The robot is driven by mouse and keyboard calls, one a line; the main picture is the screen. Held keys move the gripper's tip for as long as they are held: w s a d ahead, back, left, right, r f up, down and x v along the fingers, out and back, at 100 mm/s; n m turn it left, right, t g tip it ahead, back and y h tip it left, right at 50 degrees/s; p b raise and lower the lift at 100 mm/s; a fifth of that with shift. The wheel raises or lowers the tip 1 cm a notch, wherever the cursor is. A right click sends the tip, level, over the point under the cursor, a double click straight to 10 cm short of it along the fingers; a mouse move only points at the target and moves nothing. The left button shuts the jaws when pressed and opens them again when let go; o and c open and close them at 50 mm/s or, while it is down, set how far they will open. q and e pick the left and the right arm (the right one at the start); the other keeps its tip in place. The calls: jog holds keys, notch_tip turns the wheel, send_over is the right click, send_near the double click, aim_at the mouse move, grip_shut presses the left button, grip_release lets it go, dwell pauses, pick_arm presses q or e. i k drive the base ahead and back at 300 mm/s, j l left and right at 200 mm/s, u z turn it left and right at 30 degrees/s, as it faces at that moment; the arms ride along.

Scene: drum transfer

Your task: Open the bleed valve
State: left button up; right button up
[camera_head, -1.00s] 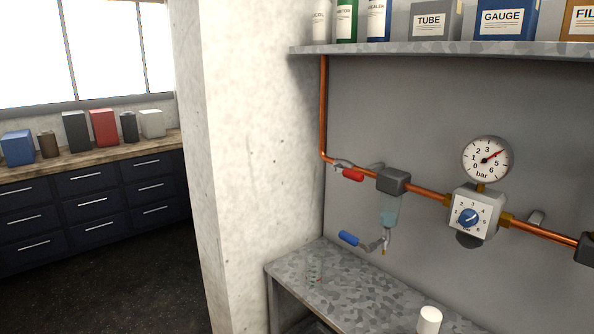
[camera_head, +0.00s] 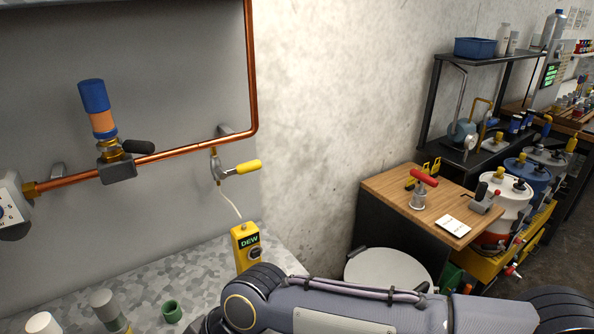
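No valve in view carries a readable "bleed" label. A small valve with a yellow lever (camera_head: 242,168) hangs below the right part of the copper pipe. Its lever points right, and a thin pale tube or streak (camera_head: 230,204) runs down from it towards the yellow DEW meter (camera_head: 246,247) on the bench. Further left on the pipe sits a valve with a black lever (camera_head: 137,146), lying roughly along the pipe. A blue and orange cylinder (camera_head: 96,108) stands above it. My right arm crosses the bottom, apart from the valves in the picture. Neither gripper shows.
The speckled bench (camera_head: 196,267) holds a green ring (camera_head: 172,311) and small cylinders (camera_head: 106,309). The copper pipe (camera_head: 190,149) bends upward near the pale wall. To the right are a wooden-topped cabinet (camera_head: 390,192), a round white lid (camera_head: 388,268) and several drums (camera_head: 505,198).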

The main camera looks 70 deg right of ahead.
aim_at(244, 168)
jog(key=z, duration=1.95)
jog(key=i+j+u, duration=0.1)
jog(key=i, duration=0.35)
jog(key=i+j, duration=0.3)
jog(key=i, duration=0.2)
jog(key=k+u, duration=0.05)
